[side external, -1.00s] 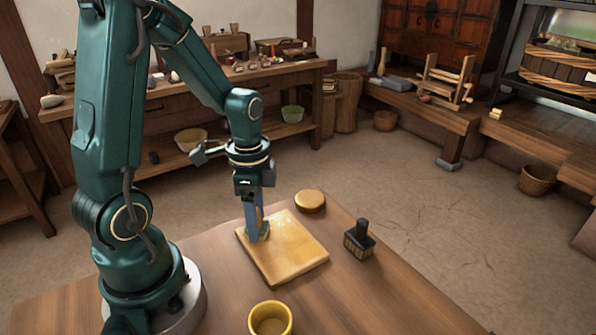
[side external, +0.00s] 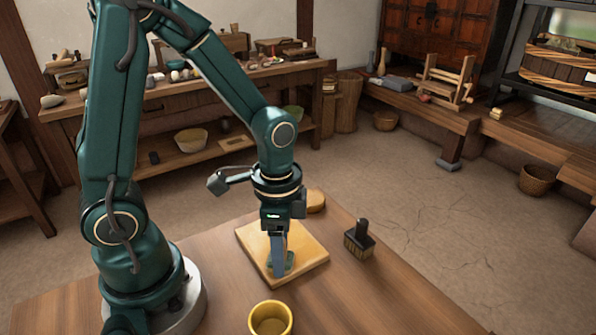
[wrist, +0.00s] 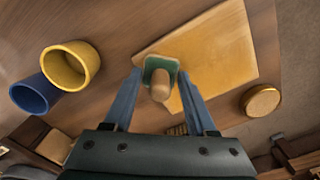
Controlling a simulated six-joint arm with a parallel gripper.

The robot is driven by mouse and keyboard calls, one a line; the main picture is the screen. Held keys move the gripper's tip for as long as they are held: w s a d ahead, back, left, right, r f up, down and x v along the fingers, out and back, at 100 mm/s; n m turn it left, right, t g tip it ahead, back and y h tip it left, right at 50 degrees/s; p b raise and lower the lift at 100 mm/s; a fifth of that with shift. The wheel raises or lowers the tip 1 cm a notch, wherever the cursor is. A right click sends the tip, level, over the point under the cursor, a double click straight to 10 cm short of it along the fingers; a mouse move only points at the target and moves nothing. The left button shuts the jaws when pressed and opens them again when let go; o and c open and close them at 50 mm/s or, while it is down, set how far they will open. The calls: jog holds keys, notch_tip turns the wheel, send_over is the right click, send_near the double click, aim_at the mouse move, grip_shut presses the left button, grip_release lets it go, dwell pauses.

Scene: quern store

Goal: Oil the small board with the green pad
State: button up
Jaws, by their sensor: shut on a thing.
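The small board (side external: 311,247) is a pale yellow-brown square lying flat on the table; it also shows in the wrist view (wrist: 218,55). The green pad (wrist: 152,67) has a rounded wooden knob (wrist: 160,90). My gripper (side external: 279,262) points down with its blue fingers shut on the pad, one on each side of the knob in the wrist view. The pad (side external: 289,261) is over the board's near edge area and appears to touch it. The fingers hide part of the pad in the side view.
A yellow cup (side external: 270,319) stands near the table's front, and a blue cup (wrist: 34,95) is beside it in the wrist view. A dark brush (side external: 359,240) stands right of the board. A round golden-brown object (side external: 317,201) sits behind the board, partly hidden by my arm.

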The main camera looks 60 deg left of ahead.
jog(key=shift+d, duration=0.8)
jog(key=shift+a, duration=6.5)
jog(key=shift+r, duration=4.05)
jog(key=shift+s, duration=0.1)
